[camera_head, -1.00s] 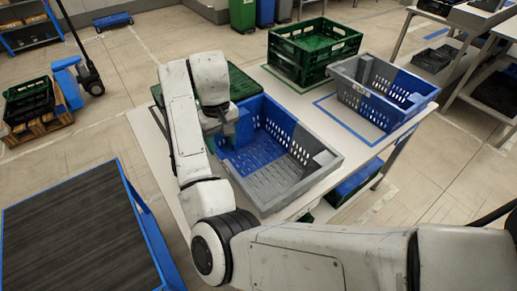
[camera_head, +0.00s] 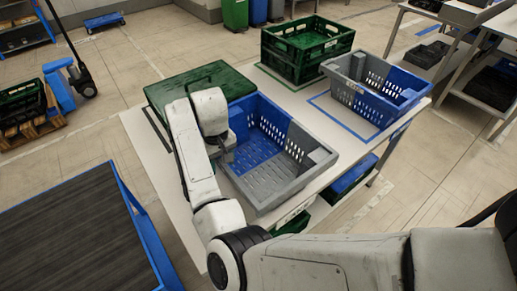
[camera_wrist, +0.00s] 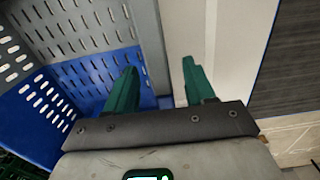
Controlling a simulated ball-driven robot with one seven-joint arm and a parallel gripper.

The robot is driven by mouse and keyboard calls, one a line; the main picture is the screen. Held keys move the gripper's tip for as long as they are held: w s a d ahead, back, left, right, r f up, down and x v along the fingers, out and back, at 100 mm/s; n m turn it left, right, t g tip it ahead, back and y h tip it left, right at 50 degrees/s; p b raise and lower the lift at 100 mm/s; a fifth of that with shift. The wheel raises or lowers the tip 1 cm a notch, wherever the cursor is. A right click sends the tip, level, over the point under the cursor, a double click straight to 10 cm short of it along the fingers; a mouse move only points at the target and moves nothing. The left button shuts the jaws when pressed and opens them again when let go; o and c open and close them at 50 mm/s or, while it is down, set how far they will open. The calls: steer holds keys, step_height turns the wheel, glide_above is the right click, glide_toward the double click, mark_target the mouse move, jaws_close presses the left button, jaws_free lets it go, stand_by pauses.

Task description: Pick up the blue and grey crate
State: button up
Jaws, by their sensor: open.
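A blue and grey crate (camera_head: 318,161) stands open and empty on the white table, its far part blue and near part grey. A second blue and grey crate (camera_head: 404,103) stands behind it to the right. My gripper (camera_head: 228,150) is low at the left side wall of the nearer crate, partly hidden by my arm. In the wrist view my gripper (camera_wrist: 159,67) is open, its green fingers on either side of the crate's wall (camera_wrist: 152,48): the left over the inside, the right over the table. I cannot tell whether either finger touches the wall.
A flat green crate or lid (camera_head: 195,82) lies on the table's far left, close behind the nearer crate. A taller green crate (camera_head: 307,45) stands at the back. A dark-topped blue cart (camera_head: 85,230) is at the lower left. White table (camera_head: 160,165) shows left of my arm.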

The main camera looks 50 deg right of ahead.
steer(key=shift+c, duration=0.5)
jaws_close()
steer(key=shift+r, duration=0.1)
